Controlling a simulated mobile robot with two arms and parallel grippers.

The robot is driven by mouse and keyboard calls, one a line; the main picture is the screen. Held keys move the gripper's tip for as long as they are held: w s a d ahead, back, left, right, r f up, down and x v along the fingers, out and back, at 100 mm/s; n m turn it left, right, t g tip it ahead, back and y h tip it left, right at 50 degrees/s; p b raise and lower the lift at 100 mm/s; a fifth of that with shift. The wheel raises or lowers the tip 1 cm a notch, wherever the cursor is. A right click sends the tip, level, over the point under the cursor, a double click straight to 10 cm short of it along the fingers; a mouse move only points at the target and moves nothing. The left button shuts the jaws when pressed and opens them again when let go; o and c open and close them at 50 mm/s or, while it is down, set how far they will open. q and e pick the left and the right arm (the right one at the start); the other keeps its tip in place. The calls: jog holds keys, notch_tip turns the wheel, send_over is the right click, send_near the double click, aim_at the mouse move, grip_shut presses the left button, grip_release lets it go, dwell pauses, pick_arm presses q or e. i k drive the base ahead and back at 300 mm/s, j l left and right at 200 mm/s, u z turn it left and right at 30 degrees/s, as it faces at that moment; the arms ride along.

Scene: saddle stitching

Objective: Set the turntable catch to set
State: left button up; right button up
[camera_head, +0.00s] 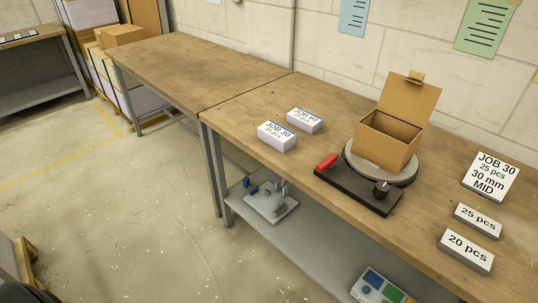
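The turntable (352,163) is a round grey disc on the right-hand workbench. An open cardboard box (388,140) stands on it with its lid flap raised. A black base plate (350,186) lies at the turntable's front. It carries a red block-like handle (327,161) at its left end and a black knob (382,188) with a light mark near its right end. I cannot tell which of these is the catch, or read its setting. Neither of my grippers is in view.
White packs labelled JOB 30 (276,137) and JOB 60 (304,121) lie left of the turntable. The left bench (200,68) is clear.

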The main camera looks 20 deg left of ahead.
aim_at(330, 163)
jog(key=u, duration=0.25)
jog(key=i+j+z, duration=0.35)
jog(key=j, duration=0.7)
jog(key=j+z, duration=0.35)
jog(key=j, duration=0.7)
jog(key=j+z, duration=0.35)
jog(key=j, duration=0.75)
